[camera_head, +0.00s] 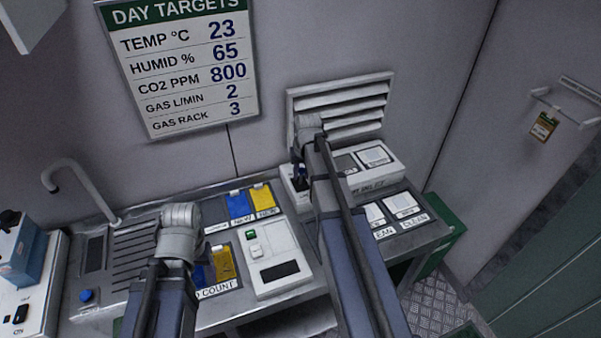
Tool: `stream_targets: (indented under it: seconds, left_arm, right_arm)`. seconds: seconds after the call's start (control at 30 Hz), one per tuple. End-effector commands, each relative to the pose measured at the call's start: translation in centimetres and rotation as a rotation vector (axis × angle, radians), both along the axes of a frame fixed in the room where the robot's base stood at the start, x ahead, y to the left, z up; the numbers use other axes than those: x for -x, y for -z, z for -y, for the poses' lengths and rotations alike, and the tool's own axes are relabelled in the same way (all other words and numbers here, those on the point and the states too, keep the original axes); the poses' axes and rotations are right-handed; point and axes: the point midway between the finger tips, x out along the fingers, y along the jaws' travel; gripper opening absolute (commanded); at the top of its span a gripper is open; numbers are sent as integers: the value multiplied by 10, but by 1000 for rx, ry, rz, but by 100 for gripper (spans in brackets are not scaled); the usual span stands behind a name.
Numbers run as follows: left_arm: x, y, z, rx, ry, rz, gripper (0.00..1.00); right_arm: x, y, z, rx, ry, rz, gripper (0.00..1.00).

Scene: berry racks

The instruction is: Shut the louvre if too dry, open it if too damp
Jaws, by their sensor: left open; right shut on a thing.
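The louvre (341,106) is a pale framed vent on the back wall with several slanted slats; gaps show between them. My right gripper (298,172) reaches down just left of it, at a small white box (292,194) on the bench. It is shut on what looks like a small dark handle there, mostly hidden by the gripper. My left gripper (180,232) is above the bench left of centre and is open, its fingertips largely hidden by its own arm. The day targets board (190,70) lists humidity 65 %. I can make out no current humidity reading.
A white device (272,282) with a green button and dark display stands mid-bench. Blue and yellow cards (251,202) lie behind it. White trays marked clean (402,204) are at right. A curved tap (78,178) and a drainer are at left. A green bin (446,243) stands beside the bench.

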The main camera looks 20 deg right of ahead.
Motion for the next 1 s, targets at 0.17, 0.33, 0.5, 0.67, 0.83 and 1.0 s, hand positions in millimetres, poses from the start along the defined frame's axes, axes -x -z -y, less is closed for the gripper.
stream_targets:
  seconds: [0.17, 0.33, 0.5, 0.67, 0.83, 1.0]
  left_arm:
    - [0, 13, 0, 0, 0, 0, 68]
    - [0, 23, 0, 0, 0, 0, 68]
    - [0, 31, 0, 0, 0, 0, 68]
    - [0, 34, 0, 0, 0, 0, 68]
    - [0, 34, 0, 0, 0, 0, 68]
    - [0, 34, 0, 0, 0, 0, 68]
  right_arm:
    - [14, 6, -2, 7, 1, 122, 0]
    - [19, 9, -2, 12, 0, 221, 0]
    - [21, 9, -2, 16, 0, 290, 0]
    - [21, 9, -2, 18, -1, 327, 0]
    - [21, 8, -2, 18, -1, 340, 0]
    - [21, 7, -2, 19, -1, 341, 0]
